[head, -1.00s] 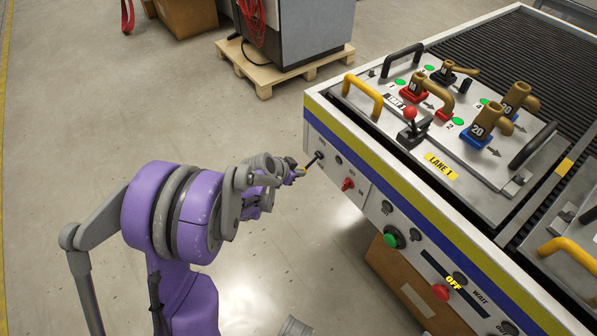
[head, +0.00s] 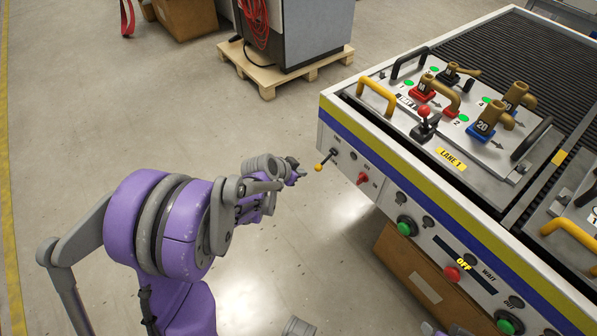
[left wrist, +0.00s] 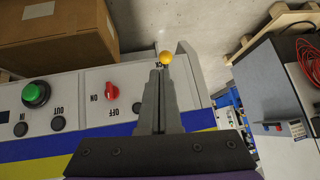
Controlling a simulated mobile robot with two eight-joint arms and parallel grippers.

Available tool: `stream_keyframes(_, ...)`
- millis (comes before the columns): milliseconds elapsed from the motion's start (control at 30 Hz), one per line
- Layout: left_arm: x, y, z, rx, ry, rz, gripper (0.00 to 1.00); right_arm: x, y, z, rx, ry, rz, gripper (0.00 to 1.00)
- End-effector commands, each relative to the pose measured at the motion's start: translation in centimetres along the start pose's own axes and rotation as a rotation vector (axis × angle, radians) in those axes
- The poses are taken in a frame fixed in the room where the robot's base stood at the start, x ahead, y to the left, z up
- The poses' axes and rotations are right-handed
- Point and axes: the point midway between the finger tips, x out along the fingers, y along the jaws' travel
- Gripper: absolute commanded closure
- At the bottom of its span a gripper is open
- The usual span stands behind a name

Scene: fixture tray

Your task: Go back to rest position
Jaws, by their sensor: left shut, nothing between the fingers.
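My left gripper (head: 301,171) is shut and empty, to the left of the conveyor's front panel. A small lever (head: 328,160) with a yellow ball knob (head: 318,167) sticks out of that panel just to the right of the fingertips, with a small gap between them in the head view. In the left wrist view, the closed fingers (left wrist: 160,76) point at the yellow knob (left wrist: 165,57), which shows just beyond their tips.
The panel also carries a red switch (head: 362,178) and a green button (head: 406,226). Above it is a fixture tray (head: 392,112) with yellow and black handles. A cardboard box (head: 408,268) sits below. A pallet (head: 272,80) stands at the back. Floor on the left is clear.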

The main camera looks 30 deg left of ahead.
Motion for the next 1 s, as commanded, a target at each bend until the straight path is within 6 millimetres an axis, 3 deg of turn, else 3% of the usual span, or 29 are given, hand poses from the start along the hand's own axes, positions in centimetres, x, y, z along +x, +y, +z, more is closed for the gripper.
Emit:
stream_keyframes(367, 0.0, 0.0, 0.0, 0.0, 0.0, 0.0, 1.0, 0.0, 0.0, 0.0, 0.0, 0.0, 0.0, 0.5)
stream_keyframes(500, -1.3, 0.8, -0.7, -0.009, -0.01, 0.006, 1.0, -0.5, 0.0, -0.3, 0.0, 0.002, 0.0, 0.5)
stream_keyframes(567, -2.9, 1.8, -1.3, -0.022, -0.023, 0.012, 1.0, -1.1, 0.0, -0.6, 0.0, 0.004, 0.0, 0.5)
stream_keyframes(767, -11.0, 7.1, -3.2, -0.096, -0.104, 0.033, 1.0, -3.9, 0.0, -2.1, 0.0, 0.014, 0.0, 0.5)
stream_keyframes(1000, -20.5, 12.4, -2.6, -0.195, -0.204, 0.012, 1.0, -7.2, 0.0, -4.3, 0.0, 0.028, 0.0, 0.5)
